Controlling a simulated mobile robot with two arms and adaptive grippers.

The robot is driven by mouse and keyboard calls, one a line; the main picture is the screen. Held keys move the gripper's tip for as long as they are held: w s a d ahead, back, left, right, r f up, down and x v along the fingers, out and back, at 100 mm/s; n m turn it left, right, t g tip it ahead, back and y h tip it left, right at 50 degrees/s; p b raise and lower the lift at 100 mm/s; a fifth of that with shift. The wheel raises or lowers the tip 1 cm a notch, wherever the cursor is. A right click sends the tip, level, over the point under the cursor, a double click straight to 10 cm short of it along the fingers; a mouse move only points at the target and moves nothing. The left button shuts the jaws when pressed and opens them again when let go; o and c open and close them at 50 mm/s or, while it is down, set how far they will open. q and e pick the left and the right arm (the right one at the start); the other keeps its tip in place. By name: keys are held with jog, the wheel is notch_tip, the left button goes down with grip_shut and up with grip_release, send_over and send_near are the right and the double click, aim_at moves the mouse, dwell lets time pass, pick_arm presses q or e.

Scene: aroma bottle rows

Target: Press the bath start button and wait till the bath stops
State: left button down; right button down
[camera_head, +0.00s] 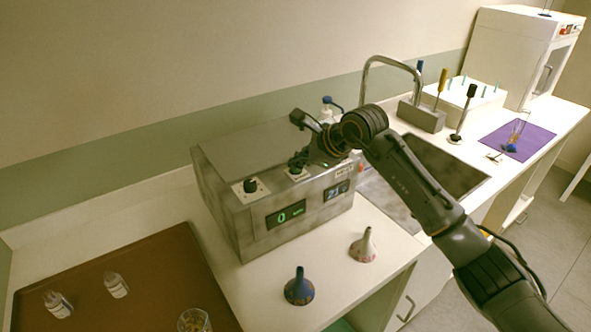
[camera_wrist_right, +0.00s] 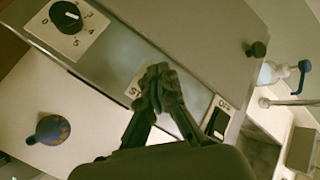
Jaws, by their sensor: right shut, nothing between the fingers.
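The bath (camera_head: 275,185) is a grey metal box on the counter, with a dial (camera_head: 250,187) on its sloped panel and two lit displays. The left display (camera_head: 286,214) reads 0 and the other (camera_head: 336,190) appears to read 23. My right gripper (camera_head: 297,168) is shut and empty over the middle of the panel. In the right wrist view my fingertips (camera_wrist_right: 158,72) cover most of a small white label (camera_wrist_right: 135,88); the start button itself is hidden, and I cannot tell if they touch it. A black switch (camera_wrist_right: 217,124) shows beside them. My left gripper is not in view.
A brown tray (camera_head: 130,270) with small bottles (camera_head: 116,285) and a glass (camera_head: 194,321) lies at left. The sink (camera_head: 430,170) and tap (camera_head: 388,62) are at right.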

aim_at(298, 171)
jog(key=shift+f, duration=0.25)
jog(key=shift+r, duration=0.85)
jog(key=shift+r+p, duration=1.2)
jog(key=shift+r, duration=1.3)
